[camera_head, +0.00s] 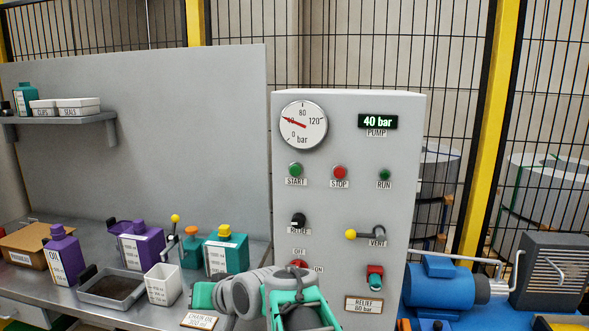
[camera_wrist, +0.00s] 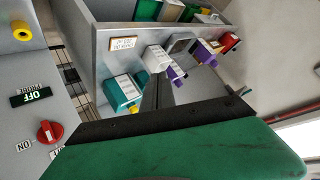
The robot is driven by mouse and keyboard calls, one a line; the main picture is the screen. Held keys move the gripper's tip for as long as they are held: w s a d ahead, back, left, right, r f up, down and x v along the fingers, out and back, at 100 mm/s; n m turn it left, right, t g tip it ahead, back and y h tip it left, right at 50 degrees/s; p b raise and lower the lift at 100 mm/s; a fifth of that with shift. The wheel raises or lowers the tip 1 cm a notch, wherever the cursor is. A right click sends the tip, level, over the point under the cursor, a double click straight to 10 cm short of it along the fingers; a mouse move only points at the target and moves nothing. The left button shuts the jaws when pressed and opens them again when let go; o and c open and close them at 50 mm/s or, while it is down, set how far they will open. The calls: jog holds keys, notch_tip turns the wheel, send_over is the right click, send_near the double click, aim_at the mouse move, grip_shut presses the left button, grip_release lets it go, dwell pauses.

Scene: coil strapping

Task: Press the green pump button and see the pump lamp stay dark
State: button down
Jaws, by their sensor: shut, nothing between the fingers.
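The grey control cabinet (camera_head: 348,140) stands upright in the middle of the head view. Its green START button (camera_head: 296,170) sits below the round gauge, left of the red STOP button (camera_head: 340,172). The green RUN lamp (camera_head: 384,174) is at the right of that row and looks dark. The PUMP display (camera_head: 377,121) reads 40 bar. My gripper (camera_head: 302,308) is low at the cabinet's foot, well below START and apart from it. In the wrist view its dark fingers (camera_wrist: 157,94) are shut and empty; START is out of that view.
Bottles and trays crowd the bench (camera_head: 75,296) at left. The blue pump (camera_head: 440,284) stands at right.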

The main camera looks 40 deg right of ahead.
aim_at(295, 171)
jog(key=s+d+r+m+t+h, duration=0.2)
jog(key=d+r+m+t, duration=0.2)
jog(key=d+r, duration=0.6)
jog(key=s+d+r+m+t+h+p, duration=0.1)
jog(key=d+r+m+t, duration=0.3)
jog(key=d+r, duration=0.7)
jog(key=shift+s+d+r+t+h, duration=0.15)
jog(key=shift+s+d+t+h, duration=0.35)
jog(key=shift+d+t, duration=0.2)
jog(key=shift+w+d+p, duration=0.5)
jog(key=shift+w+d, duration=0.4)
jog(key=shift+d, duration=0.25)
jog(key=shift+w+d+p, duration=0.5)
jog(key=shift+w+d, duration=0.45)
jog(key=shift+d, duration=0.25)
jog(key=shift+w+d+p, duration=0.5)
jog(key=shift+w+d, duration=0.4)
jog(key=shift+d, duration=0.25)
jog(key=shift+w+d, duration=0.25)
jog(key=shift+d, duration=0.05)
